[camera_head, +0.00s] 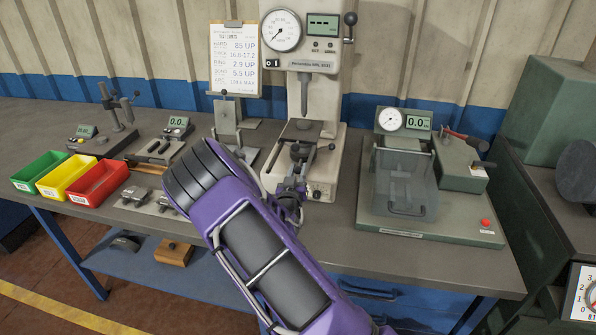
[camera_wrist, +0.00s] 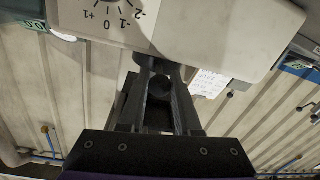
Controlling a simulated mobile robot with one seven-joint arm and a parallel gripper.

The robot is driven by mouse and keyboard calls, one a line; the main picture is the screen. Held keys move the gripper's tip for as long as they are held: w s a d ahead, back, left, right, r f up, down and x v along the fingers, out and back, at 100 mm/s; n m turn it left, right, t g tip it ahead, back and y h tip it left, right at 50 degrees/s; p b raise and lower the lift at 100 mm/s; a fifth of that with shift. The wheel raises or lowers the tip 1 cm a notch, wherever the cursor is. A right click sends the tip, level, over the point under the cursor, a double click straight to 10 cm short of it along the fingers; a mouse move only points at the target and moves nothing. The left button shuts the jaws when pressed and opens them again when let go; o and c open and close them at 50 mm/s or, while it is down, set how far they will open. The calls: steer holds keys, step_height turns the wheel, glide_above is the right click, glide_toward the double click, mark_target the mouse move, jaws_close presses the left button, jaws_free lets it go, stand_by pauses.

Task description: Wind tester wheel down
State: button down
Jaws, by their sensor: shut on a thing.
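The tester (camera_head: 331,112) is a tall cream machine at the back middle of the bench, with a round dial and a green display on its head. The tester wheel is low at its front, mostly hidden behind my arm and gripper in the head view. My gripper (camera_head: 292,192) is at the front of the tester's base. In the wrist view my gripper (camera_wrist: 160,92) has its two fingers close together around a small dark round knob (camera_wrist: 158,88), which appears to be the wheel's handle. A white scale (camera_wrist: 108,18) marked +1, 0, -1, -2 shows above the fingers.
Green (camera_head: 38,170), yellow (camera_head: 66,175) and red (camera_head: 97,182) bins stand at the left. A green fixture (camera_head: 455,230) with a clear guard is to the right. A clipboard (camera_head: 233,60) hangs behind. Small gauges and parts crowd the bench left of my arm.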

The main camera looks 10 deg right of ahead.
mark_target(319, 176)
steer(key=shift+d, duration=0.1)
steer(key=shift+s+d+f+n+t+y+b, duration=0.15)
steer(key=shift+d+n+y+b, duration=0.25)
steer(key=shift+y, duration=0.2)
steer(key=shift+s+d+n+t+y+b, duration=0.15)
steer(key=shift+d+n+y+b, duration=0.1)
steer(key=shift+d+n+y, duration=0.25)
steer(key=d+n+y, duration=0.1)
steer(key=n+y+b, duration=0.1)
steer(key=y, duration=0.1)
steer(key=shift+d+y+b, duration=0.3)
steer(key=shift+d, duration=0.05)
steer(key=d+n+y, duration=0.1)
steer(key=n+y+b, duration=0.1)
steer(key=y, duration=0.1)
steer(key=shift+d, duration=0.35)
steer(key=shift+w+d+r+n+y+b, duration=0.1)
steer(key=shift+d+n+y+b, duration=0.3)
steer(key=shift+y, duration=0.3)
steer(key=shift+w+d+r+n+y+b, duration=0.1)
steer(key=shift+d+n+y+b, duration=0.15)
steer(key=shift+n+y+b, duration=0.35)
steer(key=c, duration=0.6)
jaws_free()
